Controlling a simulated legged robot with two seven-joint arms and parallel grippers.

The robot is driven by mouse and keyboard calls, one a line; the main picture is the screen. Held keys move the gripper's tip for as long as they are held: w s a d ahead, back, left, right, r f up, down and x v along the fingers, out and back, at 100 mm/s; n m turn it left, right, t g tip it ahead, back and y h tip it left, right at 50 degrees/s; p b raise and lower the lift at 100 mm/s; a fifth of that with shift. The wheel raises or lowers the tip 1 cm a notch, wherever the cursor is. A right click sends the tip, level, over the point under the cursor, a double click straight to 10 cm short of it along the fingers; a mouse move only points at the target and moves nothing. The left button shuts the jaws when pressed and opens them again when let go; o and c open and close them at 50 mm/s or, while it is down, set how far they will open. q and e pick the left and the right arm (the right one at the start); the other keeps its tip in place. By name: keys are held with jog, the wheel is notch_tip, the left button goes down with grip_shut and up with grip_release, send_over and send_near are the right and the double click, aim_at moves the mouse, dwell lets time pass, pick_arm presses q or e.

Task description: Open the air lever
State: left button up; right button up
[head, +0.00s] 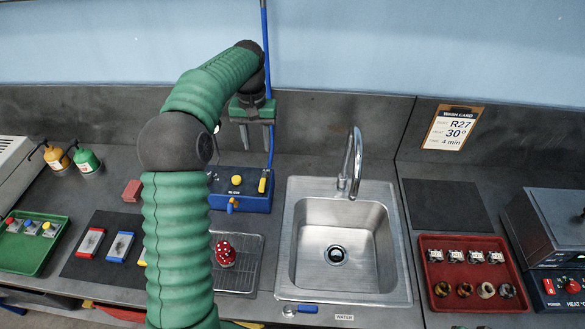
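A blue box (238,190) stands at the back of the bench, left of the sink, with a blue hose rising from it. It bears a yellow knob (236,180), an upright yellow lever (263,182) at its right end and a small blue and yellow fitting (231,205) on its front. The box's label is too small to read, so I cannot tell for sure which part is the air lever. My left gripper (255,140) points down above and behind the box, fingers apart and empty, touching nothing I can see. My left arm hides the box's left end. My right gripper is out of view.
The steel sink (301,275) with its tall faucet (352,165) is right of the box. A wire rack (246,277) with a red spotted item (225,252) lies in front. A blue handle (300,309) lies beside the WATER label (344,317). A red tray (430,298) is at right.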

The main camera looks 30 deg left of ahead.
pick_arm(q)
jog(key=p, duration=0.1)
send_over(262, 184)
jog(key=f, duration=0.9)
jog(key=shift+d+f, duration=0.2)
jog(key=shift+f, duration=0.2)
jog(key=f, duration=0.2)
jog(key=f+p, duration=0.1)
jog(key=f, duration=0.3)
jog(key=shift+a+f, duration=0.15)
jog(key=shift+a, duration=0.2)
jog(key=shift+f, duration=0.4)
jog(key=shift+d, duration=0.1)
jog(key=shift+r, duration=0.1)
jog(key=shift+c, duration=1.4)
jog(key=shift+d, duration=0.1)
jog(key=c, duration=0.5)
grip_shut()
